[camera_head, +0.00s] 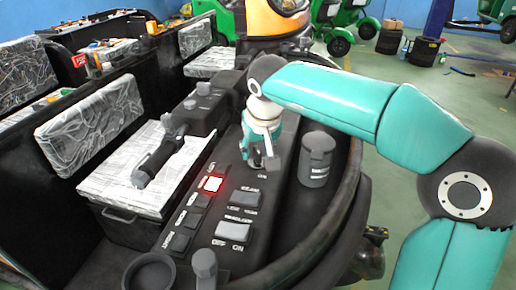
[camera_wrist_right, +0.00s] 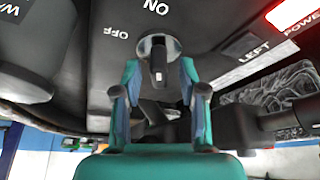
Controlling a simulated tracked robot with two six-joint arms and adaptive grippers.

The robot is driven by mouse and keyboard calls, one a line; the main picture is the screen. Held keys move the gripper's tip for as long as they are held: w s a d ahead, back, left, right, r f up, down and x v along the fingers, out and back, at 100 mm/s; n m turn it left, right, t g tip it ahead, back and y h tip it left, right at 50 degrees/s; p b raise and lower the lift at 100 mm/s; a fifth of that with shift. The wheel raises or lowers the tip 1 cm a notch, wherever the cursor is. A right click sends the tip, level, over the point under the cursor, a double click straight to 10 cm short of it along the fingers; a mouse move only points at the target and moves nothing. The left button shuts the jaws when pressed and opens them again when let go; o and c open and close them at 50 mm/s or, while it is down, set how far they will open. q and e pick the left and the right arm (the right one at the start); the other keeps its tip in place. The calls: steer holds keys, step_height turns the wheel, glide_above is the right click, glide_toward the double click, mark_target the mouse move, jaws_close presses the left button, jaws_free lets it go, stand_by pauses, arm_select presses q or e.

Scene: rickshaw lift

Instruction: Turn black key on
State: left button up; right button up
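The black key (camera_wrist_right: 158,62) sits in a round grey base on the dark console, with OFF and ON labels beside it in the right wrist view. Its flat grip stands lengthwise up and down in that picture. My right gripper (camera_wrist_right: 159,72) is open, with one teal finger on each side of the key and a gap visible on both sides. In the head view the right gripper (camera_head: 262,138) points down onto the console, just above the key (camera_head: 271,163), which is partly hidden. My left gripper is not in view.
A red lit POWER switch (camera_head: 212,183) and several dark rocker switches (camera_head: 180,242) lie near the key. A grey cylinder (camera_head: 316,158) stands to its right.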

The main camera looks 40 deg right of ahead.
steer(key=v, duration=1.2)
steer(key=shift+w, duration=0.1)
